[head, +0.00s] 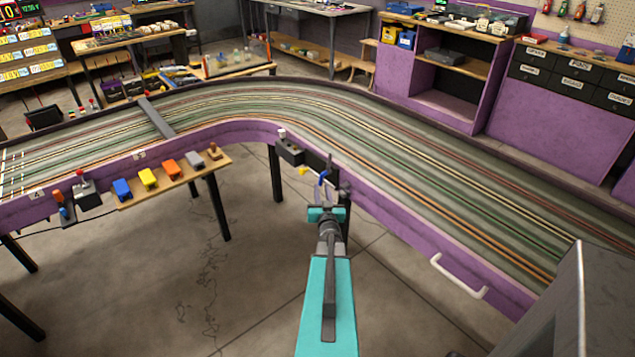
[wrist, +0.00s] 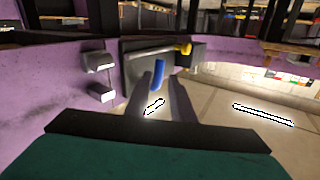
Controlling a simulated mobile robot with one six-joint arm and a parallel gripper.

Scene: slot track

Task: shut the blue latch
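The blue latch (wrist: 158,72) shows in the wrist view as a short, nearly upright blue bar on a dark plate (wrist: 136,64) at the purple track side. My gripper (wrist: 161,88) is open, its two dark fingers apart and pointing at the latch. The latch shows in the gap between the fingertips; I cannot tell whether it is between them or just beyond. Neither finger is clearly touching it. In the head view my gripper (head: 323,192) is at the track's inner side, and its fingers partly hide the latch.
A yellow part (wrist: 184,48) sits right of the latch, and grey blocks (wrist: 99,62) stick out on the left. A dark box (head: 290,152) is on the track side. A wooden shelf (head: 190,172) with coloured blocks is left. A white handle (head: 458,276) is right. Open floor lies below.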

